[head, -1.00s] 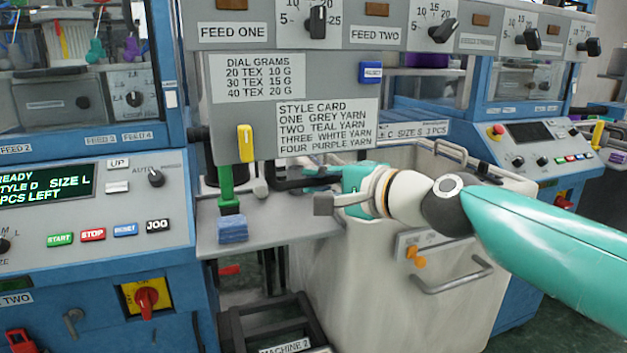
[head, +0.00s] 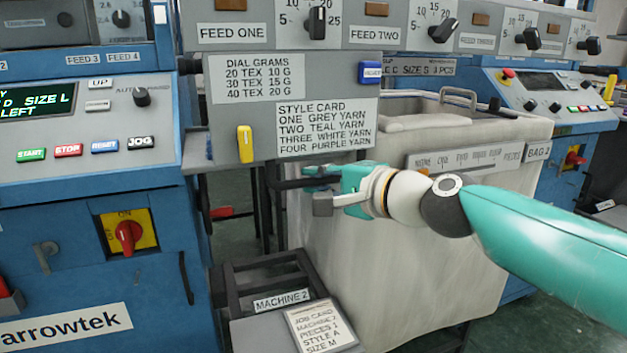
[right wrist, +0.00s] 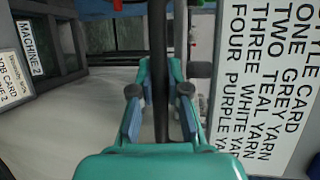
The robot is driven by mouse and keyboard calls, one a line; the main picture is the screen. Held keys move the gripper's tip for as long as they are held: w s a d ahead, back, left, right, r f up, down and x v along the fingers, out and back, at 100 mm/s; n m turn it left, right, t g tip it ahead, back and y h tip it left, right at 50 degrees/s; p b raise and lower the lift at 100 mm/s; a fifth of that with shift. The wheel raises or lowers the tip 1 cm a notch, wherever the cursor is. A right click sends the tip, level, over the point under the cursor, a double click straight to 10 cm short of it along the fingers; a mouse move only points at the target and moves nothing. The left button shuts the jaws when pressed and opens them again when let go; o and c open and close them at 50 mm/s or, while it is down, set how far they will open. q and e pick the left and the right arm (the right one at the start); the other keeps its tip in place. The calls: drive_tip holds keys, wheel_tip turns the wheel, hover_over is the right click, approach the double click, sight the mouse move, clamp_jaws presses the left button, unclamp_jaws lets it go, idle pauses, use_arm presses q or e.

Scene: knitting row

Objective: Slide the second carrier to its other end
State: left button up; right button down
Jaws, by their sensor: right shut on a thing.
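My right gripper (head: 322,172) is below the style card in the head view. It is shut on a dark bar (head: 288,184), which runs left from the fingers beneath the grey panel (head: 224,100). In the right wrist view, the same dark bar (right wrist: 158,75) passes between the two fingers (right wrist: 159,108). The panel carries a yellow tab (head: 245,144), the dial-grams list and the style card (head: 326,128). I cannot make out which part is the second carrier. My left gripper is not in view.
A pale bin (head: 365,265) stands behind my right arm. A blue machine (head: 90,265) with a red switch (head: 128,236) is at left; another machine (head: 560,125) is at right. A dark frame labelled MACHINE 2 (head: 272,285) and a job card (head: 322,326) are low in front.

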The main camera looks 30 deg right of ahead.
drive_tip(key=shift+a+f+b, duration=0.1)
drive_tip(key=shift+f+b, duration=0.25)
drive_tip(key=shift+f, duration=0.6)
drive_tip(key=c, duration=1.1)
unclamp_jaws()
drive_tip(key=shift+c, duration=0.2)
drive_tip(key=shift+r, duration=0.1)
drive_tip(key=shift+r, duration=0.1)
drive_tip(key=shift+s+r, duration=0.1)
drive_tip(key=shift+s, duration=0.15)
drive_tip(key=v, duration=1.1)
drive_tip(key=shift+s+d, duration=0.25)
